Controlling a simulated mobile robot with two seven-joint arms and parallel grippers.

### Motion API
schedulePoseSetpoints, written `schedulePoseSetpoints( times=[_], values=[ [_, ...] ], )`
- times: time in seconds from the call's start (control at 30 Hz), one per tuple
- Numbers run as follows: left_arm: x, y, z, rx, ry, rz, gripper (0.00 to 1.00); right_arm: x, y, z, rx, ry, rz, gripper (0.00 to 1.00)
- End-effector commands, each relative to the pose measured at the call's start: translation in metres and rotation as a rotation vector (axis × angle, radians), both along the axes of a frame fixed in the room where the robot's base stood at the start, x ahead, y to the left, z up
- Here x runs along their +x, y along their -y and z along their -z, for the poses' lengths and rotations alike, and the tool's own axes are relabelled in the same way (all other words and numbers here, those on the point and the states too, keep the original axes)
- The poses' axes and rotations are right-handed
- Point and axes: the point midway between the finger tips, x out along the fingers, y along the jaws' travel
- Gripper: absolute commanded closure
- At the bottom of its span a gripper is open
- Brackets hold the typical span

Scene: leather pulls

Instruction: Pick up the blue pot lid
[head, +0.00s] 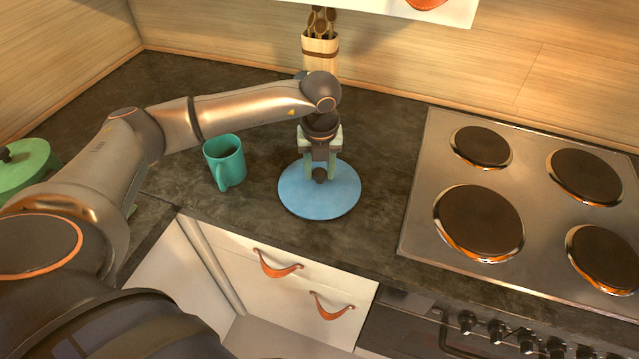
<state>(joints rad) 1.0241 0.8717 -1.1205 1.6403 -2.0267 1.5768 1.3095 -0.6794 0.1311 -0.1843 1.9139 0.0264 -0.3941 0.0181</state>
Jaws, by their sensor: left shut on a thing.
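The blue pot lid (336,199) is a flat round disc with a dark knob at its middle. It is over the dark countertop, left of the stove; I cannot tell whether it rests on the counter or is slightly raised. My left gripper (320,175) points down over the lid's middle, its pale green fingers shut on the knob. The knob is partly hidden between the fingers. My right gripper is not in view.
A teal mug (225,162) stands left of the lid. A wooden utensil holder (320,54) is behind my arm. A stove (522,215) with dark burners is at the right. A green pot (27,165) is at the far left. Drawers with orange pulls (277,264) are below the counter edge.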

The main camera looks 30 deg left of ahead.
Motion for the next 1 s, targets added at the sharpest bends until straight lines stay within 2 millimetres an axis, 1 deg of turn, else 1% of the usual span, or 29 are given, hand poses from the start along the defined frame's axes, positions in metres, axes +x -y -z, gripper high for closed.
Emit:
schedulePoseSetpoints(
  times=[0.03,0.27,1.0],
  values=[
    [0.0001,0.0000,-0.0003,0.000,0.000,0.000,0.74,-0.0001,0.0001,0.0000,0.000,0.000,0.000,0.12],
    [0.0001,-0.0001,-0.0004,0.000,0.000,0.000,1.00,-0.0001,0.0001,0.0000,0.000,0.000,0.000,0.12],
    [0.0003,-0.0002,-0.0008,0.000,0.001,-0.001,1.00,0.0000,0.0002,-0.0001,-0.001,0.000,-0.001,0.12]
  ],
)
